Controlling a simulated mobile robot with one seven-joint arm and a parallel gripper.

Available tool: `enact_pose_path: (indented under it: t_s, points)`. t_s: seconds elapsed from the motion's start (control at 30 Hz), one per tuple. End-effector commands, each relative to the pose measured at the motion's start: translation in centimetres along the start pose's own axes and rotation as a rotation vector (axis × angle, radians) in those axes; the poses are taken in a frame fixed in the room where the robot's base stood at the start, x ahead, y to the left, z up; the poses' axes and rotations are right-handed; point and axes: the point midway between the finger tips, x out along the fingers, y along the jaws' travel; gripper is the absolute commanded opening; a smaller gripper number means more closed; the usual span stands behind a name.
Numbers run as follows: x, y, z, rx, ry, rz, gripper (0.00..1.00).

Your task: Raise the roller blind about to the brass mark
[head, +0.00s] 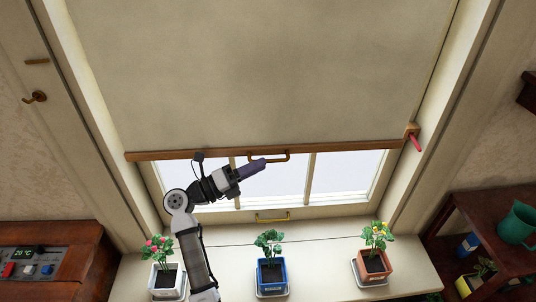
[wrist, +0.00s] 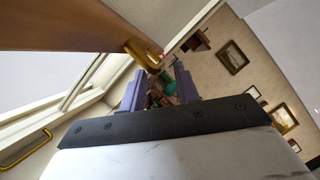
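The beige roller blind (head: 260,70) hangs partway down over the window. Its wooden bottom bar (head: 180,153) carries a brass pull handle (head: 290,155). In the wrist view the handle (wrist: 143,55) hangs from the wooden bar (wrist: 70,25), just ahead of the fingertips. My gripper (head: 262,163) is beside the handle in the head view. Its purple fingers stand apart in the wrist view (wrist: 160,72), with no clear grip on the handle. A short brass strip (head: 37,62), possibly the brass mark, is on the left frame. A brass hook (head: 36,97) is below it.
A red peg (head: 415,142) sticks out of a wooden block at the bar's right end. Three potted flowers, left (head: 165,278), middle (head: 270,274) and right (head: 373,265), stand on the sill. A brass window handle (head: 272,217) is below the blind. A cabinet (head: 60,285) stands left, shelves right.

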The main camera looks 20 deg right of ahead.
Motion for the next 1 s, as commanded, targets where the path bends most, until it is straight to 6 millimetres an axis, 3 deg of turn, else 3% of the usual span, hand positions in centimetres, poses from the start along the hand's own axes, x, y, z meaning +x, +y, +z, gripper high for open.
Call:
enact_pose_path:
  t_s: [0.1,0.23,0.6,0.87,1.0]
  points:
    - [2.0,-0.2,0.1,0.0,0.001,0.0,0.32]
    - [3.3,-0.1,0.1,-0.001,0.0,-0.001,0.32]
    - [3.8,0.1,0.0,0.0,-0.001,0.001,0.32]
    - [3.8,0.0,0.0,0.0,-0.001,0.001,0.0]
    - [3.8,0.0,0.0,0.0,-0.002,0.001,0.0]
